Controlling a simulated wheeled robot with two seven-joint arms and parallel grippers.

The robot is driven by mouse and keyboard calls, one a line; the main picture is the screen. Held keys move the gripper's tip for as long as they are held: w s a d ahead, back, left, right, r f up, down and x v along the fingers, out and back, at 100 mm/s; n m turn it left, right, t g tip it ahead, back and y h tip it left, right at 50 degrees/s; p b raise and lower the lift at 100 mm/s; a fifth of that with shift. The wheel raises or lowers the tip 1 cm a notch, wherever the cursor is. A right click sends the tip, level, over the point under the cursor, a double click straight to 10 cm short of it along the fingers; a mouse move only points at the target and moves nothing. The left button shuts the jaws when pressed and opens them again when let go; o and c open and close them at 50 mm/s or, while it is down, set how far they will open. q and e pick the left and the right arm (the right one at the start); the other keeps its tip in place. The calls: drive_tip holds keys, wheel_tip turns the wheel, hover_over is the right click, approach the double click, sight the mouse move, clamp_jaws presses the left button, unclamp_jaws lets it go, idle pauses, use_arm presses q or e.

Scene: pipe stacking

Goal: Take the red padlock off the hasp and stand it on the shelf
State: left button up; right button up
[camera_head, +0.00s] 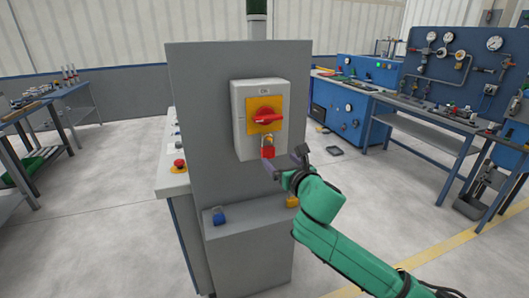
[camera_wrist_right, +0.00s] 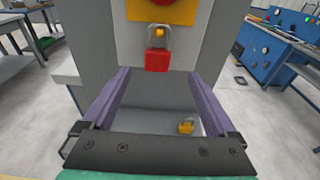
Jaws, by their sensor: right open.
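The red padlock (camera_head: 268,152) hangs upright under the red switch handle (camera_head: 267,117), on the grey switch box (camera_head: 241,119). In the right wrist view the padlock (camera_wrist_right: 157,62) shows its grey shackle passing around a small yellow-orange part, seemingly the hasp (camera_wrist_right: 159,33). My right gripper (camera_head: 284,158) is open just below and right of the padlock in the head view. In the wrist view its purple fingers (camera_wrist_right: 158,72) spread to either side of the padlock, with no visible contact. The shelf (camera_head: 247,217) is the grey ledge below. My left gripper is not in view.
A blue padlock (camera_head: 218,216) stands at the shelf's left. A yellow padlock (camera_head: 292,201) is at its right, partly hidden by my arm; the middle is bare. A side bench with a red button (camera_head: 179,163) adjoins the left of the grey panel (camera_head: 204,95).

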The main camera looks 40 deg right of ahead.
sight(269, 150)
drive_tip(key=x, duration=0.3)
drive_tip(key=shift+w+a+r, duration=0.15)
drive_tip(key=shift+w, duration=0.1)
drive_tip(key=shift+w+p, duration=0.3)
drive_tip(key=shift+w, duration=0.1)
drive_tip(key=x, duration=0.2)
drive_tip(key=p+x, duration=0.1)
drive_tip(key=x, duration=0.1)
drive_tip(key=shift+w+d, duration=0.2)
drive_tip(key=shift+d, duration=0.15)
drive_tip(key=shift+w, duration=0.15)
drive_tip(key=shift+a, duration=0.1)
drive_tip(key=c, duration=0.9)
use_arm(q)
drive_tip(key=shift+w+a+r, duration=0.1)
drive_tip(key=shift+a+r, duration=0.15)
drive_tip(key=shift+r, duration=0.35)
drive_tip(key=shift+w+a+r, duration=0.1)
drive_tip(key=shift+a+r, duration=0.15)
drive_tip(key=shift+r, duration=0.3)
use_arm(e)
clamp_jaws()
